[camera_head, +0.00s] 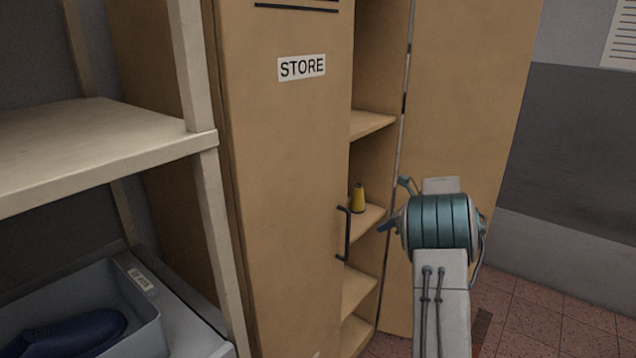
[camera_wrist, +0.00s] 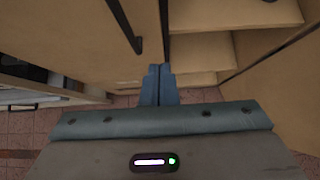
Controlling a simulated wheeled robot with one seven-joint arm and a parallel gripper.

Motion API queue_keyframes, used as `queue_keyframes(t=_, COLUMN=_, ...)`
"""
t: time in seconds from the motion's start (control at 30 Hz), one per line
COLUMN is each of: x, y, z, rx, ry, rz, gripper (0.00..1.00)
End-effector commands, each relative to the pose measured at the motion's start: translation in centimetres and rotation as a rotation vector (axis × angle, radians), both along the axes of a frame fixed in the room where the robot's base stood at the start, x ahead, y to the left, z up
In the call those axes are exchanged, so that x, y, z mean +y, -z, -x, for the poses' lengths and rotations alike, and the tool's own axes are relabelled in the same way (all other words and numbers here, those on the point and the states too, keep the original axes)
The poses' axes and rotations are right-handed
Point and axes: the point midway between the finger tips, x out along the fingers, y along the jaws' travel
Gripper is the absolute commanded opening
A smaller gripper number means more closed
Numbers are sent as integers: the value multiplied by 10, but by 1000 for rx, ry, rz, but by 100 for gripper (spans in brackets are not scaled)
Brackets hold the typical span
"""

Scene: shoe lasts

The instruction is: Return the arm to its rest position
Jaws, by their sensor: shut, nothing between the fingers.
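My arm is raised at the right of the head view, in front of the cupboard. My gripper (camera_wrist: 158,72) shows in the wrist view with its two blue fingers together and nothing between them. In the head view, only a small blue part of the gripper (camera_head: 384,228) shows at the left of the teal joint; the rest is hidden behind the arm. The fingers point toward the cupboard opening and seem apart from the shelves and the door handle.
The STORE cupboard (camera_head: 290,130) has a black handle (camera_head: 347,234) and stands partly open, showing shelves. At left, a pale rack (camera_head: 90,150) holds a grey bin (camera_head: 140,305) with a dark blue shoe last (camera_head: 70,335). Tiled floor shows at lower right.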

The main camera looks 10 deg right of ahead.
Motion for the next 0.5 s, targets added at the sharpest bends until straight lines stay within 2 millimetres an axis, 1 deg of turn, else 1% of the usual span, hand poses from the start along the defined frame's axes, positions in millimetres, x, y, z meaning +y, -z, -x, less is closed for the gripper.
queue_keyframes(t=0.07, x=5, y=-20, z=-6, rx=-30, ry=81, rz=-44, gripper=0)
queue_keyframes(t=0.13, x=10, y=-46, z=-13, rx=-69, ry=208, rz=-118, gripper=0)
queue_keyframes(t=0.17, x=11, y=-59, z=-16, rx=-87, ry=276, rz=-160, gripper=0)
queue_keyframes(t=0.2, x=13, y=-78, z=-18, rx=-108, ry=374, rz=-226, gripper=0)
queue_keyframes(t=0.27, x=14, y=-105, z=-18, rx=-133, ry=531, rz=-341, gripper=0)
queue_keyframes(t=0.3, x=14, y=-122, z=-17, rx=-144, ry=634, rz=-423, gripper=0)
queue_keyframes(t=0.37, x=13, y=-144, z=-10, rx=-151, ry=785, rz=-550, gripper=0)
queue_keyframes(t=0.4, x=12, y=-157, z=-3, rx=-150, ry=885, rz=-637, gripper=0)
queue_keyframes(t=0.47, x=11, y=-172, z=9, rx=-138, ry=1031, rz=-772, gripper=0)
queue_keyframes(t=0.5, x=9, y=-179, z=20, rx=-124, ry=1129, rz=-863, gripper=0)
